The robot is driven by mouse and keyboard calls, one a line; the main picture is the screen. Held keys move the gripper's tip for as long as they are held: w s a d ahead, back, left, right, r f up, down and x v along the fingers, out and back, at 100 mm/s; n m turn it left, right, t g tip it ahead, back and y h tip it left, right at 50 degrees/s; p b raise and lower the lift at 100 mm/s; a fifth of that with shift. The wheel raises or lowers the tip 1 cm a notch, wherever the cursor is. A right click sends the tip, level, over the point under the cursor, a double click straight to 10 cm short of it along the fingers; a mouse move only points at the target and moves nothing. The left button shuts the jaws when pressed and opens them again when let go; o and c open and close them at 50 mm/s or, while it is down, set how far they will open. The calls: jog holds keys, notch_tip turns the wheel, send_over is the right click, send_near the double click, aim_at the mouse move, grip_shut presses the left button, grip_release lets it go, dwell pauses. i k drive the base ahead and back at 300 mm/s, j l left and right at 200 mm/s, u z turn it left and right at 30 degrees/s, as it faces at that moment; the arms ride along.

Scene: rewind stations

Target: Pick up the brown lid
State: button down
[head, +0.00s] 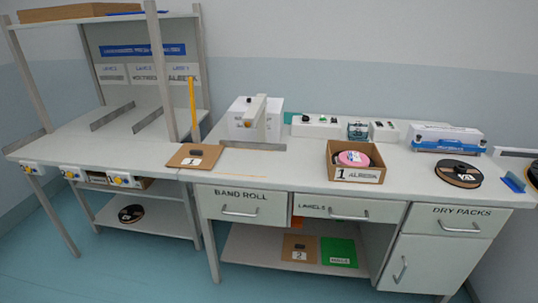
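A flat brown square (186,161) with a white label reading 1 and a dark patch lies on the worktop left of centre, at the front edge. It looks like the brown lid. A similar brown square (290,245), labelled 2, is on the lower shelf under the counter. An open brown box (333,155) labelled 1 stands on the worktop right of centre, with a pink and black roll (353,158) inside. No gripper shows in the head view.
A white machine (240,120) stands behind and right of the lid. A yellow upright strip (192,105) rises behind it. A black reel (454,173) lies at the right. Drawers (241,204) are closed below. A green sheet (338,250) is on the lower shelf.

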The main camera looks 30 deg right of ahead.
aim_at(191, 156)
jog(key=u, duration=0.35)
jog(key=i+l+u, duration=0.3)
jog(key=u, duration=0.2)
jog(key=i+l+u, duration=0.2)
jog(key=l+u, duration=0.25)
jog(key=j, duration=0.1)
